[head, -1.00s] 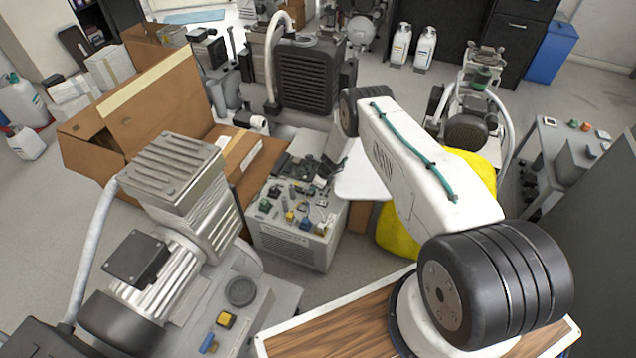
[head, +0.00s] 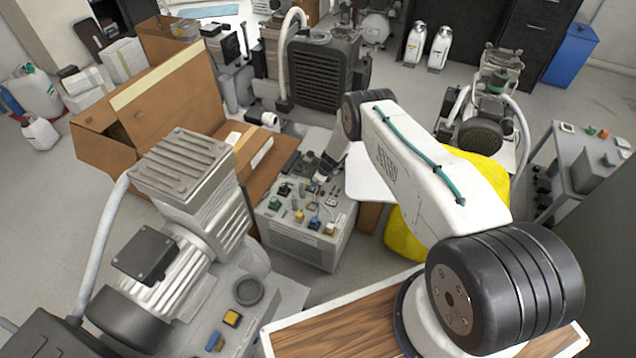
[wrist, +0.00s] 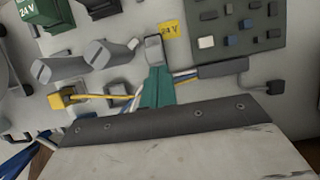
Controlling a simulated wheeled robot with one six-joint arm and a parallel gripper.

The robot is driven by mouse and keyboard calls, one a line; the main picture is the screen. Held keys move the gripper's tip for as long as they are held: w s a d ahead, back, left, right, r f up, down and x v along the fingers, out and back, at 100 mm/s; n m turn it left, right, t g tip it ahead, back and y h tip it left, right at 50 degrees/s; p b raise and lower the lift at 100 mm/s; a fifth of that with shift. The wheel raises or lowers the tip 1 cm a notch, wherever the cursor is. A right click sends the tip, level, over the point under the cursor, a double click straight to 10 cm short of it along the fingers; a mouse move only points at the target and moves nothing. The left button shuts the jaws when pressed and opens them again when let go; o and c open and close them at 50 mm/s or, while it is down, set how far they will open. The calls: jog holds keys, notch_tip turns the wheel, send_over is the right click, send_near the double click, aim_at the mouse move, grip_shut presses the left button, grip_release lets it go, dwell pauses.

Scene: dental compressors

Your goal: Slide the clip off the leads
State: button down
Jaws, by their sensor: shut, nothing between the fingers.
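A light grey control unit (head: 305,250) with coloured parts on top stands in the middle of the head view. My gripper (wrist: 153,48) shows in the wrist view as teal fingers with grey tips, shut and empty, over the unit's top panel. Yellow, white and blue leads (wrist: 184,76) run behind the fingers, from a yellow connector (wrist: 62,99) on the left towards the right. A dark grey sleeve-like piece (wrist: 224,70) sits at the right end of the leads, right of the fingers. I cannot tell whether it is the clip. In the head view the fingertips are too small to make out.

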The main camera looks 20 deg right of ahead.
jog(key=shift+a, duration=0.15)
jog(key=v, duration=1)
